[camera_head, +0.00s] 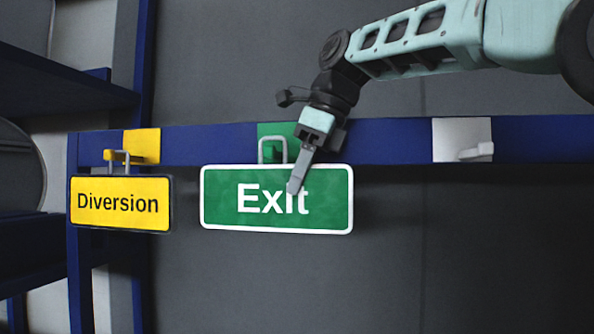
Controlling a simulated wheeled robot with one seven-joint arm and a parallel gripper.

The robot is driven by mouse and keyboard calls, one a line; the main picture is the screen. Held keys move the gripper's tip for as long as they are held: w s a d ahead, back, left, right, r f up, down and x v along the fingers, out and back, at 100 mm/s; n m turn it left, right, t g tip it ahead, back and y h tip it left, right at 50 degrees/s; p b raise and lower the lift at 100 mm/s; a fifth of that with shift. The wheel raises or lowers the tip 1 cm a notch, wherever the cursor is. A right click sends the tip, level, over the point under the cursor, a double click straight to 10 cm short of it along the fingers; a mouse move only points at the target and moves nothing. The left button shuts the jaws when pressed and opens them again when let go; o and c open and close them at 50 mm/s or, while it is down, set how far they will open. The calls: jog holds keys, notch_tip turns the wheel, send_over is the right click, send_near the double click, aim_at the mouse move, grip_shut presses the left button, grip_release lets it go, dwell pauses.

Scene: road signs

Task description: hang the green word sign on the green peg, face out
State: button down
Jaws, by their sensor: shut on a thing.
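The green sign (250,215), white-bordered and reading "Exit", faces me, upright and almost level, in the head view. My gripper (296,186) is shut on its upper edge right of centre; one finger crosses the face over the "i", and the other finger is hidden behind. A grey wire hanger (262,143) stands up from the sign's top edge. The green peg (275,147) shows inside the hanger's outline, in front of a green patch on the blue rail. I cannot tell whether the hanger rests on the peg.
A yellow "Diversion" sign (118,204) hangs from a yellow peg (116,156) to the left. A white peg (478,152) on a white patch is empty at right. The blue rail (385,143) runs across. Blue shelving (50,85) stands far left.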

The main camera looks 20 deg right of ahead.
jog(key=shift+w+d, duration=0.1)
jog(key=shift+w, duration=0.05)
jog(key=shift+f+b, duration=0.55)
jog(key=shift+f, duration=0.25)
dwell(0.5)
jog(key=c, duration=1.3)
grip_release()
jog(key=p+v, duration=0.2)
jog(key=v, duration=1.5)
jog(key=shift+r, duration=0.25)
